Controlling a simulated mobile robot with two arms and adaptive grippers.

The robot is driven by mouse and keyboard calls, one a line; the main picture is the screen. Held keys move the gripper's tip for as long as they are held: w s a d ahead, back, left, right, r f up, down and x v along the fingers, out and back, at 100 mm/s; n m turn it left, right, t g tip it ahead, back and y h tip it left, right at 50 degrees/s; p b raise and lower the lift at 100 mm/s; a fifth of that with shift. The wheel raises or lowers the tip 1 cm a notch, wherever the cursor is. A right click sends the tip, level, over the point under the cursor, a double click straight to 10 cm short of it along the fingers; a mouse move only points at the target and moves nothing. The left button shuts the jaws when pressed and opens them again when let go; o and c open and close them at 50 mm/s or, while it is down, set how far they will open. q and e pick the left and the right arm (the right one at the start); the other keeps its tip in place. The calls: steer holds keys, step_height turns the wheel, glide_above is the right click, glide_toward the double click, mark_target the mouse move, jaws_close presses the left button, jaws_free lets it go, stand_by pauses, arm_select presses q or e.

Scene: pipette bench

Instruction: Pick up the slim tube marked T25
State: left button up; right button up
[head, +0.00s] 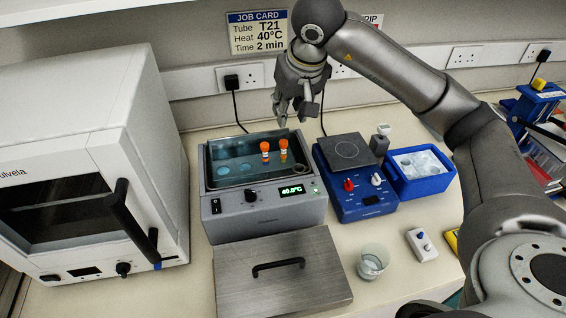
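Two slim tubes with orange caps stand upright in the water bath (262,220), a left tube (265,152) and a right tube (283,150). Their markings are too small to read, so I cannot tell which, if either, is T25. My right gripper (297,119) points down above the back right edge of the bath, higher than the tubes and apart from them. Its fingers are spread, with nothing seen between them. My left gripper is not in view.
The bath's display (292,190) reads 40.0°C. Its metal lid (240,290) lies in front. A blue hotplate (362,205) and blue ice tray (428,188) stand right, a glass beaker (372,262) front right, an oven (75,150) left. The job card (257,32) names T21.

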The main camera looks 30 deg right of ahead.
steer(key=b, duration=0.3)
glide_toward(284, 142)
steer(key=x, duration=0.1)
steer(key=p+x, duration=0.1)
steer(key=x, duration=0.3)
steer(key=shift+s+a+f+p, duration=0.15)
steer(key=shift+s+a+p, duration=0.1)
steer(key=shift+s+p, duration=0.1)
steer(key=shift+w+d+f+p, duration=0.1)
steer(key=shift+w+f+p, duration=0.25)
steer(key=shift+f+p, duration=0.1)
steer(key=x, duration=0.1)
steer(key=p+x, duration=0.1)
steer(key=x, duration=0.1)
steer(key=shift+w+d+f, duration=0.15)
steer(key=shift+w+f, duration=0.05)
steer(key=shift+w, duration=0.1)
steer(key=shift+w+f+p, duration=0.15)
steer(key=shift+f+p, duration=0.15)
steer(key=shift+f, duration=0.05)
steer(key=shift+c, duration=0.5)
steer(key=c, duration=0.5)
